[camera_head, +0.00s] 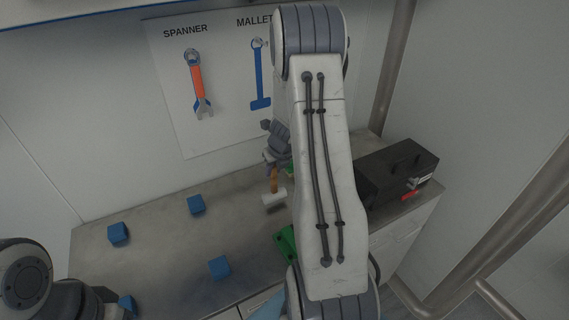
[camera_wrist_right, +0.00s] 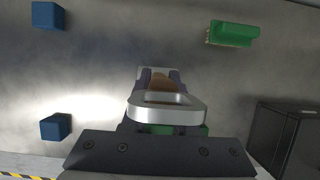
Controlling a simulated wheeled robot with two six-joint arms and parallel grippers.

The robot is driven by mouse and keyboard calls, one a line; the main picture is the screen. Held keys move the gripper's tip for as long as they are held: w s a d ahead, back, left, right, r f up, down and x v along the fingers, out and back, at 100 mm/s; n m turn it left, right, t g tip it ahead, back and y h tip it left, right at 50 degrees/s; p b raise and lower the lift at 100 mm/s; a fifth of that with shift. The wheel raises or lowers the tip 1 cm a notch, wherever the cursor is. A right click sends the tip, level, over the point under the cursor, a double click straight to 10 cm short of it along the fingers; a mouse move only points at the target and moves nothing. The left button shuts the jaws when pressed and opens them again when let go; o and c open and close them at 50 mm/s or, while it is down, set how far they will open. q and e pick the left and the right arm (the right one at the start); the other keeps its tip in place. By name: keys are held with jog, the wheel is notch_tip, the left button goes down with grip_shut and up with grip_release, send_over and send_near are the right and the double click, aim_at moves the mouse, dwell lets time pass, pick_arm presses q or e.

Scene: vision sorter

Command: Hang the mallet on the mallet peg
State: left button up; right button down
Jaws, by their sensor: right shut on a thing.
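The mallet hangs head down in my right gripper (camera_head: 273,165), above the bench. Its pale head (camera_head: 274,197) and brown handle (camera_head: 274,181) show in the head view. In the right wrist view the brown handle (camera_wrist_right: 167,84) is between the dark fingers, with a pale metal loop (camera_wrist_right: 165,108) nearest the camera. The blue mallet outline (camera_head: 260,78) is on the wall board under the word MALLET, above my gripper and apart from it. The mallet peg (camera_head: 266,43) shows small near the outline's top, partly beside my arm. My left gripper is out of view.
A spanner (camera_head: 197,82) hangs on the white board (camera_head: 225,110). Several blue blocks (camera_head: 196,204) lie on the grey bench (camera_head: 160,225). A black toolbox (camera_head: 398,170) stands at the right end.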

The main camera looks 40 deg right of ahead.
jog(key=shift+f, duration=0.85)
jog(key=shift+f+b, duration=0.15)
jog(key=shift+b, duration=0.2)
jog(key=c, duration=0.7)
grip_release()
